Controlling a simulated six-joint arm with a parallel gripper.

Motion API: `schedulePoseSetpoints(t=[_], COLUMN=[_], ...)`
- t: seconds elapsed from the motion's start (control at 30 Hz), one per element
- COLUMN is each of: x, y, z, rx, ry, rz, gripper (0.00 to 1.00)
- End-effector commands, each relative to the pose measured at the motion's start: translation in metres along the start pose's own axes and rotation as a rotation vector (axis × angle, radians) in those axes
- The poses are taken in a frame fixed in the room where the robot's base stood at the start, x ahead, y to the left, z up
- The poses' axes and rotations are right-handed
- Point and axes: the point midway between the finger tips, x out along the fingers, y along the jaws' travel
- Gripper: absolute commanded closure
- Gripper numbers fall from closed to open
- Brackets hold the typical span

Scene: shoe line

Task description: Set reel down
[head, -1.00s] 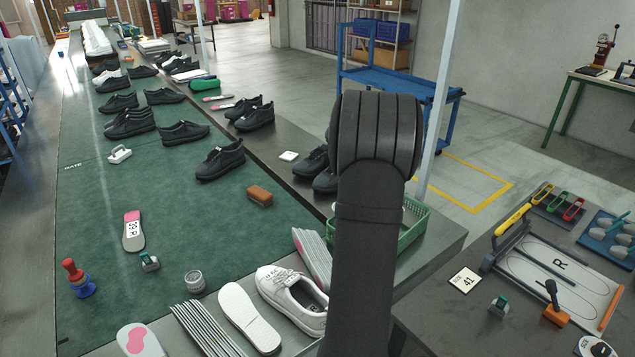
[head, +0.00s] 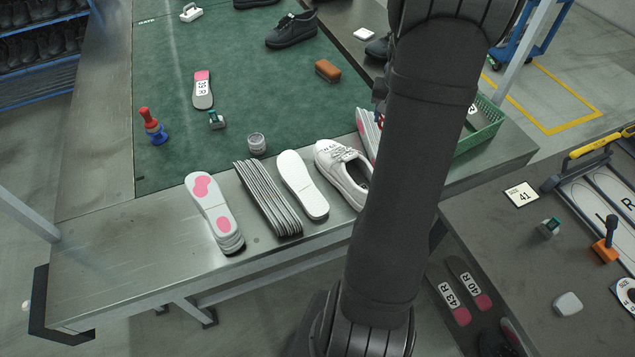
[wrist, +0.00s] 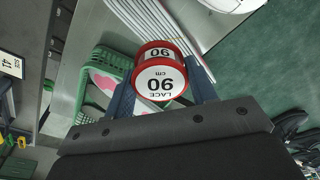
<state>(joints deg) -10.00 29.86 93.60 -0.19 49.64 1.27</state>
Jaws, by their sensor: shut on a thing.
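The reel (wrist: 160,83) is a red-rimmed spool with a white label reading "LACE 90 cm". In the wrist view my gripper (wrist: 162,72) is shut on it, with a blue finger on either side. The reel is in front of the green basket (wrist: 82,80) and the end of a stack of pale insoles (wrist: 160,22). I cannot tell whether its underside touches a surface. In the head view my arm hides most of the gripper and reel. The green basket (head: 482,128) stands right of the arm on the metal bench (head: 120,235).
A white shoe (head: 340,170), a white sole (head: 302,185), grey insoles (head: 268,198) and pink-marked insoles (head: 212,205) line the bench edge. A small tin (head: 256,144) stands on the green belt (head: 290,105). A card marked 41 (head: 521,194) lies on the right-hand table. The bench's left end is clear.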

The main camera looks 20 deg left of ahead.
Motion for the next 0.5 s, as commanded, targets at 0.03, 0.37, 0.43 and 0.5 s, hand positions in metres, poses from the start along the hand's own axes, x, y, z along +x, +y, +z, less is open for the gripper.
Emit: schedulePoseSetpoints(t=[0.03, 0.37, 0.43, 0.5], x=[-0.001, -0.007, -0.008, -0.010], y=[-0.021, -0.147, -0.172, -0.195], z=[0.004, 0.048, 0.061, 0.076], rx=[-0.037, -0.264, -0.312, -0.361], ry=[0.001, 0.001, 0.001, 0.000], rz=[-0.005, -0.032, -0.038, -0.044], gripper=[0.71, 0.71, 0.71, 0.71])
